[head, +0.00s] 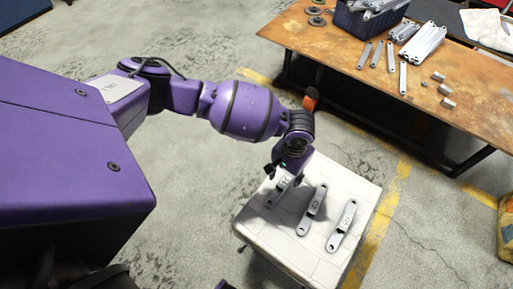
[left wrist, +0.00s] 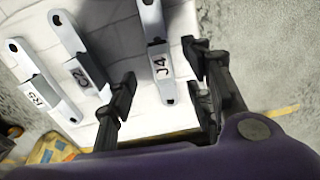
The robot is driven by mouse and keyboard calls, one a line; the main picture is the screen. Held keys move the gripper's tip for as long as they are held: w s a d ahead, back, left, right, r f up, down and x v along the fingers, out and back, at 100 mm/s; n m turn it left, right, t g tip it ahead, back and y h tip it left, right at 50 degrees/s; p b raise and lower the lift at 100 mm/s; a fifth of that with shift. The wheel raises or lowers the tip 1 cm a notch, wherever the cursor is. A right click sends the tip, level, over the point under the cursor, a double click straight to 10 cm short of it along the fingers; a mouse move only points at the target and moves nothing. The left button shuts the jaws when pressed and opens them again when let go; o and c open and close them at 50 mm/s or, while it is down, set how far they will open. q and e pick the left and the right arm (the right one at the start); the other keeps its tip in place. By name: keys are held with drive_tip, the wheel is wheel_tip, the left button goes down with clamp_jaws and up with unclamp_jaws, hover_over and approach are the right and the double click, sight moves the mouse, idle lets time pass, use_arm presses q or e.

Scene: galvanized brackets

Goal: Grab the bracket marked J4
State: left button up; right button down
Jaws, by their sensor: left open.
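Three pale grey brackets lie side by side on a white-topped stand (head: 262,232). The bracket marked J4 (left wrist: 161,66) is the right one in the left wrist view; in the head view it is the leftmost bracket (head: 276,194), partly hidden under my left gripper. The bracket marked C2 (head: 312,209) is the middle one and also shows in the left wrist view (left wrist: 80,58). A third bracket (head: 342,226), its mark hard to read, lies beyond (left wrist: 40,90). My left gripper (head: 284,176) is open above J4, its fingers (left wrist: 161,72) on either side of it. My right gripper is not in view.
A rusty-topped table (head: 340,52) stands at the upper right with a dark bin (head: 352,22) of brackets, more loose brackets (head: 403,78) and small blocks (head: 447,103). A patterned object (head: 507,228) stands at the right edge. The floor around the stand is mostly clear.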

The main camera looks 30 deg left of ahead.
sight(286, 180)
use_arm(q)
drive_tip(key=f, duration=0.4)
drive_tip(key=f+b, duration=0.1)
drive_tip(key=f, duration=0.1)
drive_tip(key=shift+w+f, duration=0.15)
drive_tip(key=shift+w, duration=0.15)
clamp_jaws()
